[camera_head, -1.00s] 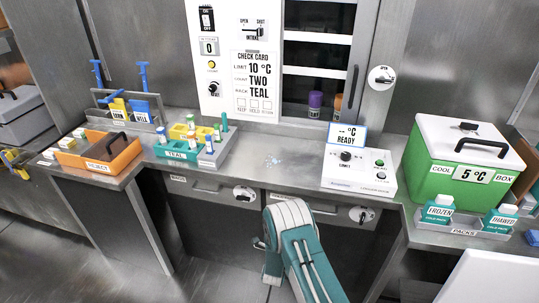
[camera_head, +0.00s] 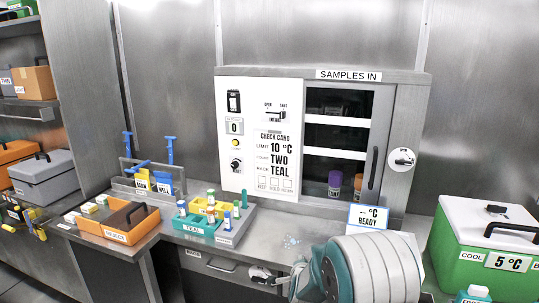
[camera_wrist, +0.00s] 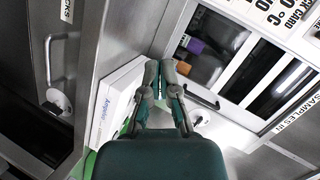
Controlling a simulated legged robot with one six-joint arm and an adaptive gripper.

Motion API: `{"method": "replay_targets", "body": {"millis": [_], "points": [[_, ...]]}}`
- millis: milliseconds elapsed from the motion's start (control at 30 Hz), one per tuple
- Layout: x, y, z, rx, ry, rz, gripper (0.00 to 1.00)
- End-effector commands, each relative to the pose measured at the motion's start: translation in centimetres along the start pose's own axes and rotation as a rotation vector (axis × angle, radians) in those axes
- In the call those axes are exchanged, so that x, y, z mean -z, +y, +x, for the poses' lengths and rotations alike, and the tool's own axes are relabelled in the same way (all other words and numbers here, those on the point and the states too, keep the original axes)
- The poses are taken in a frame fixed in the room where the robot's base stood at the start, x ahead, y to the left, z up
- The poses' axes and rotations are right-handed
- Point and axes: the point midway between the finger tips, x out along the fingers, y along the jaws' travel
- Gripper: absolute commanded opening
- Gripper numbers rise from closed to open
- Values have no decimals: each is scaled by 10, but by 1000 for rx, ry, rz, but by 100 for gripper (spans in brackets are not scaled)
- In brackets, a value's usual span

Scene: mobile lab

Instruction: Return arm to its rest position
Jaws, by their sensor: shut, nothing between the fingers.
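My gripper (camera_wrist: 160,80) shows in the wrist view with its two dark fingers together and nothing between them. Behind the fingertips are a white box side (camera_wrist: 118,100) and the grey frame of the sample cabinet. In the head view my teal and white arm link (camera_head: 365,268) rises large at the bottom, right of centre, in front of the bench. My gripper is not visible in the head view. The arm link covers most of the white reader box; its display (camera_head: 368,216) reads "READY".
The samples cabinet (camera_head: 300,75) stands at the back with its glass door closed. The teal rack (camera_head: 194,227), orange reject tray (camera_head: 103,231) and grey stand with blue-handled tools are on the left. The green cool box (camera_head: 460,258) stands at right.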

Motion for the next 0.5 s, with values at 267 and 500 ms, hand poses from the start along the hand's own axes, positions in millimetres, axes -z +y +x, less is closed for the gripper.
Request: {"method": "replay_targets", "body": {"millis": [267,500], "points": [[23,-44,-59,-62,-108,-179,0],[39,-65,-118,-112,-203,-348,0]]}}
